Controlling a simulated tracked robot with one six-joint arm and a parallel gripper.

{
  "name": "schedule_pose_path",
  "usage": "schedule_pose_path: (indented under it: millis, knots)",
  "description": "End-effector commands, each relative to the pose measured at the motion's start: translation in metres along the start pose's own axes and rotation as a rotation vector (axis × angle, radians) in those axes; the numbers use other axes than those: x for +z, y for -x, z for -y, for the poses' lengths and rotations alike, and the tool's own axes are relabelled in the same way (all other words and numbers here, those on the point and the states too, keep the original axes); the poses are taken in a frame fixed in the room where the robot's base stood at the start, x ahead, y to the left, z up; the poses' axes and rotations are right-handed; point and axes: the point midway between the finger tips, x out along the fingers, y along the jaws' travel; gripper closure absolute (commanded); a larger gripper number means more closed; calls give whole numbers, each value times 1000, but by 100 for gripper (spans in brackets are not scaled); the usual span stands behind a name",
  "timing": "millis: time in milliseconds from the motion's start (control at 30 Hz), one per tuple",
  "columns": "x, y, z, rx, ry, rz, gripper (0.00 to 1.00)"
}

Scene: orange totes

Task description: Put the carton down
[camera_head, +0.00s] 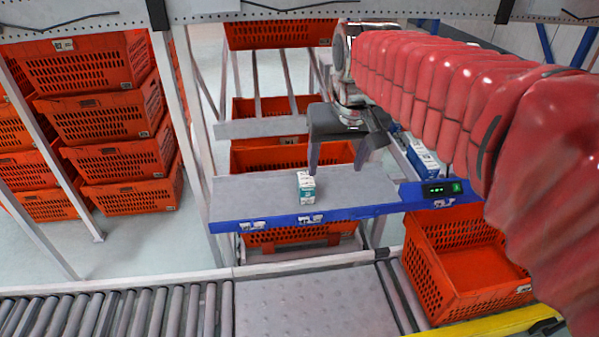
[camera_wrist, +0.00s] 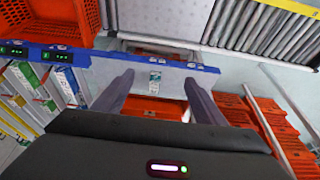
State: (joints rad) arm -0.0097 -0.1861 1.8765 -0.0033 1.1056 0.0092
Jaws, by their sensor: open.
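The carton (camera_head: 306,188), small, white and teal, stands on the grey shelf (camera_head: 250,198) near its blue front edge. It also shows in the wrist view (camera_wrist: 155,82), between and beyond the two fingertips. My gripper (camera_head: 339,172) is open, with its fingers spread. It is above and behind the carton in the head view, and no finger appears to touch the carton. Nothing is held between the fingers in the wrist view (camera_wrist: 158,82).
Orange totes (camera_head: 120,155) are stacked at left, and one empty tote (camera_head: 465,265) stands at lower right. A roller conveyor (camera_head: 110,312) runs along the front. A blue and white box (camera_head: 423,158) lies right of the shelf. The shelf left of the carton is clear.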

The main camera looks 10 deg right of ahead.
Motion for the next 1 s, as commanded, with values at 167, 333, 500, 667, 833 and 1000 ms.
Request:
schedule_pose_path:
  millis: [167,333,500,667,833,1000]
  knots:
    - [-44,-13,0,0,-1,36,35]
    - [-81,-29,-1,0,-1,67,35]
    - [-116,-50,-1,0,-2,99,35]
    - [-145,-74,-2,1,-2,128,35]
    - [-172,-104,-2,1,-2,159,35]
    - [-194,-136,-2,1,-3,192,35]
